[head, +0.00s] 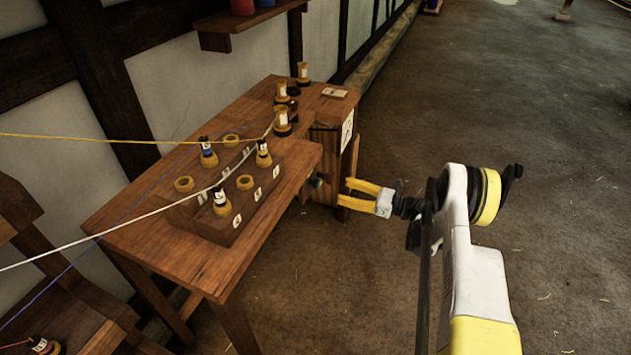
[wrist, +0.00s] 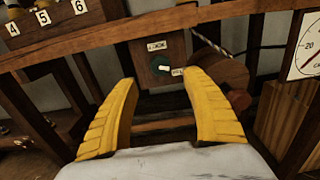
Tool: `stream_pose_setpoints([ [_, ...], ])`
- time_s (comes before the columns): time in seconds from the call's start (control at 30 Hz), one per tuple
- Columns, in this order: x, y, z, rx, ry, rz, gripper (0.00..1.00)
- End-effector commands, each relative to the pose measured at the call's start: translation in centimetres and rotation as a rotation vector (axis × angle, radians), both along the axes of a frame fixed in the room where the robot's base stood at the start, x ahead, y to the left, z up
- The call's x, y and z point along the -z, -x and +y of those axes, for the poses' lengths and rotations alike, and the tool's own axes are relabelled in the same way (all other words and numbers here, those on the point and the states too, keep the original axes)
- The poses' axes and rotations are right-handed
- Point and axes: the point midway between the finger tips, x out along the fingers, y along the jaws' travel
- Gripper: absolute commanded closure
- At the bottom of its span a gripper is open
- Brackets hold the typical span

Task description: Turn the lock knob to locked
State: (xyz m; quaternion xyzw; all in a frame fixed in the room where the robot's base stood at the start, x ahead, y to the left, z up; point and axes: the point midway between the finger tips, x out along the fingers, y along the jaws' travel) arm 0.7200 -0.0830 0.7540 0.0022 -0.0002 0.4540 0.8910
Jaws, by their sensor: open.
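The lock knob (wrist: 161,64) is a small dark green knob with a pale mark, on a wooden panel (wrist: 150,52) under the table. One small label (wrist: 156,45) sits above it and another (wrist: 178,72) at its lower right; their words are too small to read surely. The pale mark seems to point right, toward the lower-right label. In the head view the knob (head: 317,181) shows at the table's right end. My gripper (head: 342,193) is open and empty, facing the knob from the right, apart from it. In the wrist view its yellow fingers (wrist: 161,78) stand either side below the knob.
The wooden table (head: 190,272) carries a block (head: 262,206) with numbered places and several bobbins. Its edge (wrist: 130,38) runs above the knob. A round wooden part and rope (wrist: 218,72) sit right of the knob, with a dial (wrist: 305,48) farther right. The floor (head: 420,120) is clear.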

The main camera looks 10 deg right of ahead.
Motion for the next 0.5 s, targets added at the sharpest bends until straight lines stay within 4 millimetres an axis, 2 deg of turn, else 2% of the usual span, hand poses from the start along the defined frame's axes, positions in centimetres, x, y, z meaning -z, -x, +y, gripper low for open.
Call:
stream_pose_setpoints([
  [0.3, 0.3, -3.5, 5.0, -0.004, 0.003, 0.000, 0.43],
  [0.5, 0.2, -5.3, 7.4, -0.001, 0.003, -0.001, 0.43],
])
